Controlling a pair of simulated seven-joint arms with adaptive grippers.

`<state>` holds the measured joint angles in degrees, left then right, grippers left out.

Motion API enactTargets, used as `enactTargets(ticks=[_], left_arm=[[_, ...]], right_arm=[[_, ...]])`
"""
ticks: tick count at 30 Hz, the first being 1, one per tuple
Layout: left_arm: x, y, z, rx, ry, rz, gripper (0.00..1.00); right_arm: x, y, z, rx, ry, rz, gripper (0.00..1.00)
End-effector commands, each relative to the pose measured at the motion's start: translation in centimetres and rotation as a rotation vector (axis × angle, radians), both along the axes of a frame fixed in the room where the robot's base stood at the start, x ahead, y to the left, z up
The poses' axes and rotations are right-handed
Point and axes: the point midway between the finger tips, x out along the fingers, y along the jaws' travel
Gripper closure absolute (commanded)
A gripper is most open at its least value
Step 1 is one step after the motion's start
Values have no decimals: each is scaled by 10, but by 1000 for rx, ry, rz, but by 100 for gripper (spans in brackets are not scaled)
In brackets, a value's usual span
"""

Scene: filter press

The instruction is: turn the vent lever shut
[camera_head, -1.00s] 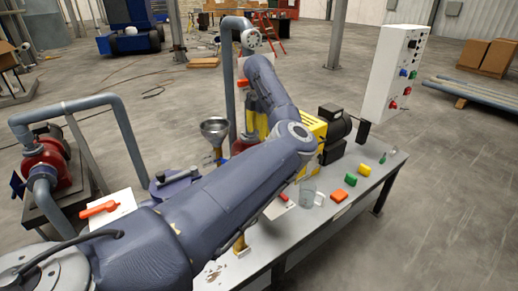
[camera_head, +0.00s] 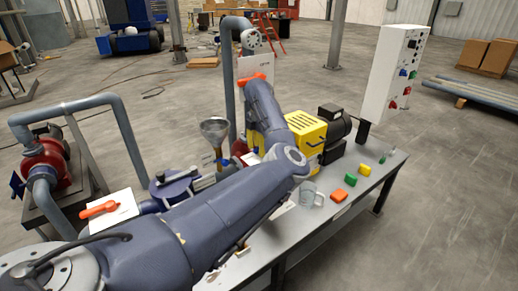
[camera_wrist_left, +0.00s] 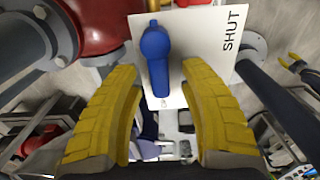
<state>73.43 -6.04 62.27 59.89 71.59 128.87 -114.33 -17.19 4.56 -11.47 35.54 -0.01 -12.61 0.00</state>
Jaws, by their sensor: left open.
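The blue vent lever (camera_wrist_left: 158,58) is mounted on a white plate (camera_wrist_left: 203,50) marked SHUT along its right side. In the left wrist view the lever hangs down the picture from its round hub, pointing away from the SHUT marking's side. My left gripper (camera_wrist_left: 160,78) is open, with one yellow finger on each side of the lever. Gaps show between lever and fingers, so no contact is visible. My right gripper cannot be made out.
An orange lever (camera_head: 251,77) on a white plate is just beyond my arm; another orange lever (camera_head: 98,209) is at the left. A funnel (camera_head: 214,128) and yellow machine (camera_head: 307,133) flank my forearm. A glass mug (camera_head: 308,194) and coloured blocks stand right on the bench.

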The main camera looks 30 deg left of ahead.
Motion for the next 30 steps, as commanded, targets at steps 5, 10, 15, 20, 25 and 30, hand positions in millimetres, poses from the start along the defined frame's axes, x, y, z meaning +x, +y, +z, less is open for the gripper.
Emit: enactTargets(ticks=[5,10,15,20,25,30], left_arm=[[0,0,0,0,0,0,73],[0,0,0,0,0,0,93],[0,0,0,0,0,0,100],[0,0,0,0,0,9,100],[-1,-3,0,-1,0,63,100],[-2,-7,0,-1,0,178,100]], right_arm=[[0,0,0,0,0,0,56],[0,0,0,0,-1,0,56],[0,0,0,0,0,0,56],[0,0,0,0,0,0,56],[0,0,0,0,0,0,56],[0,0,0,0,0,0,56]])
